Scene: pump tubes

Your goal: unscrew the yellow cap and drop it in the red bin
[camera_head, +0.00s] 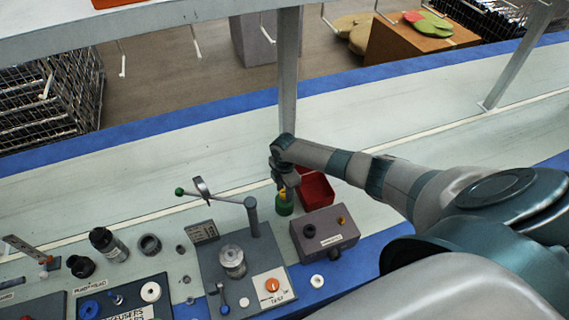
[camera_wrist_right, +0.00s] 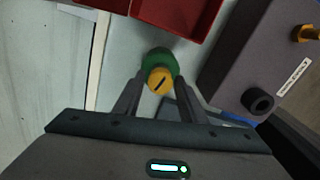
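The yellow cap (camera_wrist_right: 160,80) has a dark slot and sits on a green round body (camera_wrist_right: 157,58). In the head view the green body (camera_head: 284,208) stands on the bench just left of the red bin (camera_head: 317,187), and my gripper covers part of the cap. My right gripper (camera_wrist_right: 160,82) is open, with one finger on each side of the cap and a small gap showing. The red bin (camera_wrist_right: 182,12) is also in the wrist view, beyond the green body. My left gripper is not in view.
A grey box (camera_head: 325,235) with dark and orange fittings stands close to the right of the green body. A panel with an upright post (camera_head: 251,217) and lever is to the left. A grey frame post (camera_head: 288,75) rises behind. The bench beyond is clear.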

